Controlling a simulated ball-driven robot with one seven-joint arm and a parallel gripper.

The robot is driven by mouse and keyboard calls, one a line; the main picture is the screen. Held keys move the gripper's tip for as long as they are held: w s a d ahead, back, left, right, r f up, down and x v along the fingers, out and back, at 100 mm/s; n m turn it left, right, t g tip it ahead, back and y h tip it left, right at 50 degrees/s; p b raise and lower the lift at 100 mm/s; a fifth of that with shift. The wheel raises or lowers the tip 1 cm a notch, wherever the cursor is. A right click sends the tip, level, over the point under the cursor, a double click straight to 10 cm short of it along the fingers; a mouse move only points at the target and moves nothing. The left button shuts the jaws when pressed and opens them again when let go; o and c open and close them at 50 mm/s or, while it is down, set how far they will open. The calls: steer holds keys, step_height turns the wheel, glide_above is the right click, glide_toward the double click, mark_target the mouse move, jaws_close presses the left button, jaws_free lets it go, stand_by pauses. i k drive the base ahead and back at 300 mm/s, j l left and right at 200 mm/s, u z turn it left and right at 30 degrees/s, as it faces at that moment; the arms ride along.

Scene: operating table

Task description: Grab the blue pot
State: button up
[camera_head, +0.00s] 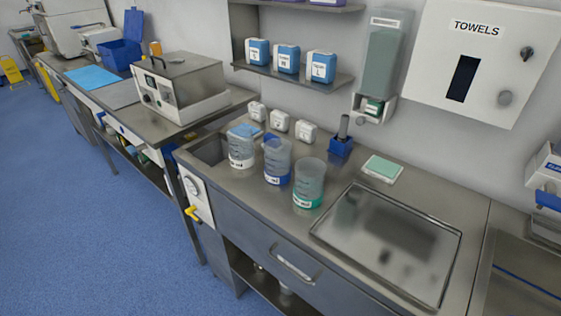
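Three translucent pots stand upright in a slanting row on the steel counter (345,178). The blue pot (278,161) is the middle one, with a blue band at its base and dark marks on its side. My gripper is not in view.
A steel tray or lid (388,245) lies right of the pots. Several small white containers (279,121) and a blue holder (341,146) stand behind them. A shelf (290,73) and dispenser (381,65) are on the wall. Blue floor (100,230) at left is clear.

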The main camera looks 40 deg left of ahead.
mark_target(278, 152)
steer(key=u, duration=0.95)
